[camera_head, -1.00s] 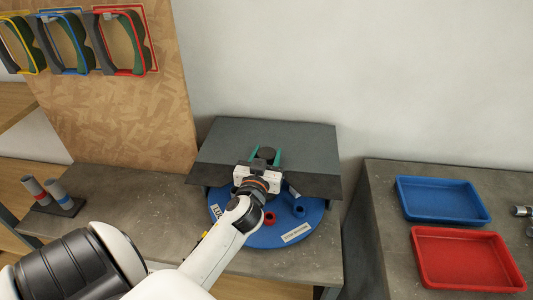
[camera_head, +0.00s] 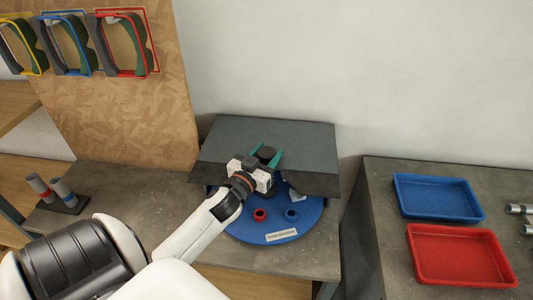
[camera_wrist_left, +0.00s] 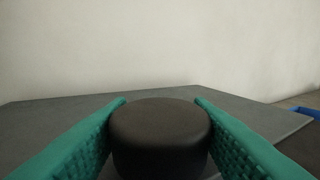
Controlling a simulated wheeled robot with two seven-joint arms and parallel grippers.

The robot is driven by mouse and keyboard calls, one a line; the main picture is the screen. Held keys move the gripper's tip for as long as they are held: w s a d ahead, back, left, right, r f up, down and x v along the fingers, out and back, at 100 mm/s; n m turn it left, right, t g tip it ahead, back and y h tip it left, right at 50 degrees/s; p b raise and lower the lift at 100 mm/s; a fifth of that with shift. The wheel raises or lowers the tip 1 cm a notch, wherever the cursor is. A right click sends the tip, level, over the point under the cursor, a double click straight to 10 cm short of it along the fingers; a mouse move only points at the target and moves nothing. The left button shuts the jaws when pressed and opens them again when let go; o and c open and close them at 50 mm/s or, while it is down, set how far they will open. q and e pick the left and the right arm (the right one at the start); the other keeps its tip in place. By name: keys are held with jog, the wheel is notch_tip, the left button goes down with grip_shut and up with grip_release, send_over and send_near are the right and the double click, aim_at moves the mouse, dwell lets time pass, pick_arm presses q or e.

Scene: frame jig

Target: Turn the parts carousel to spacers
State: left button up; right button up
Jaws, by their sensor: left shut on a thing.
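The parts carousel is a blue round disc (camera_head: 250,233) on the bench, partly under a dark grey cover (camera_head: 305,145). A black round knob (camera_head: 267,153) stands up above the cover. My left gripper (camera_head: 266,158) has its green fingers on either side of the knob and is shut on it; the wrist view shows the knob (camera_wrist_left: 160,135) between both fingers. A red cup (camera_head: 259,215) and a blue cup (camera_head: 291,214) sit on the exposed disc. A white label (camera_head: 282,235), too small to read surely, lies at the front rim. My arm hides the disc's left part. My right gripper is not in view.
A blue tray (camera_head: 437,178) and a red tray (camera_head: 415,277) stand on the right bench. A holder (camera_head: 72,206) with two banded cylinders is at the left. Coloured frames hang on the board (camera_head: 130,110). Grey cylinders (camera_head: 517,209) lie at the right edge.

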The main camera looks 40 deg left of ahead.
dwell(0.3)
pick_arm(q)
jog(key=o, duration=1.4)
jog(key=shift+s+d+b, duration=0.35)
jog(key=shift+s+b, duration=0.2)
jog(key=shift+s, duration=1.4)
jog(key=shift+s+d+b, duration=0.35)
jog(key=shift+s+b, duration=0.15)
jog(key=shift+s, duration=1.5)
jog(key=shift+s+d+b, duration=0.35)
jog(key=shift+s+b, duration=0.2)
jog(key=shift+s, duration=1.4)
jog(key=shift+c, duration=0.2)
